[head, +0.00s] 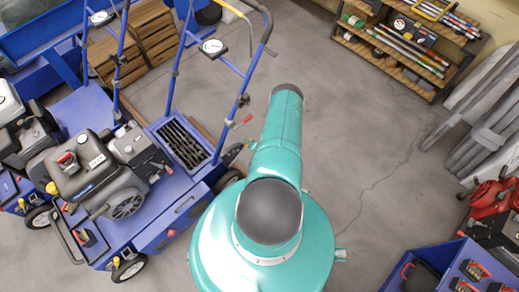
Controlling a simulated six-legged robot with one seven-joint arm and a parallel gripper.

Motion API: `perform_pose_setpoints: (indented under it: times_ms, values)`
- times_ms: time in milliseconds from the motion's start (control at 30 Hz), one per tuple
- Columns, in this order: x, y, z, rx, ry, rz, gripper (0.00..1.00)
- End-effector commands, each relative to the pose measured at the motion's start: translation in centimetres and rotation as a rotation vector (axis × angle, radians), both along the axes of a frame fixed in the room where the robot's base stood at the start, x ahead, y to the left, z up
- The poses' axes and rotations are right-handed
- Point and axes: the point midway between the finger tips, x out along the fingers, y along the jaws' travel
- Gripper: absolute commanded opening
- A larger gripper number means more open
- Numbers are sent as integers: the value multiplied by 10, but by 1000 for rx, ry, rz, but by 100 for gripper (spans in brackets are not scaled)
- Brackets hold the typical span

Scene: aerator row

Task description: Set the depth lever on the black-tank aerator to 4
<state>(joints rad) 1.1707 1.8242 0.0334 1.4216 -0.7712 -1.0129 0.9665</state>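A blue aerator (190,195) with a black tank (80,162) and a red cap stands at the left centre. Its blue handle frame (238,105) rises towards the top, with a white round dial (213,47) on a crossbar. A small red-tipped lever (246,119) sits on the right handle rail; I cannot tell whether it is the depth lever. No depth numbers are readable. My teal arm stands in front, just right of the aerator, hiding some floor beside it. My gripper is not in view.
A second blue aerator (10,105) with a pale tank stands at the left edge. Wooden crates (150,42) are behind.

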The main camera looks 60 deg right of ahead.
Motion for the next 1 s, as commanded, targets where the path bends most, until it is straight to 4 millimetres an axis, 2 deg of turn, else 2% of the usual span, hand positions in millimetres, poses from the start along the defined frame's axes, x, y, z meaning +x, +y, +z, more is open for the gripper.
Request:
perform_pose_setpoints:
  times_ms: [200,400,600,1000]
  values:
    - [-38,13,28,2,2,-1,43]
    - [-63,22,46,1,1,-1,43]
    - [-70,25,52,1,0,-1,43]
    - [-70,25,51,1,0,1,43]
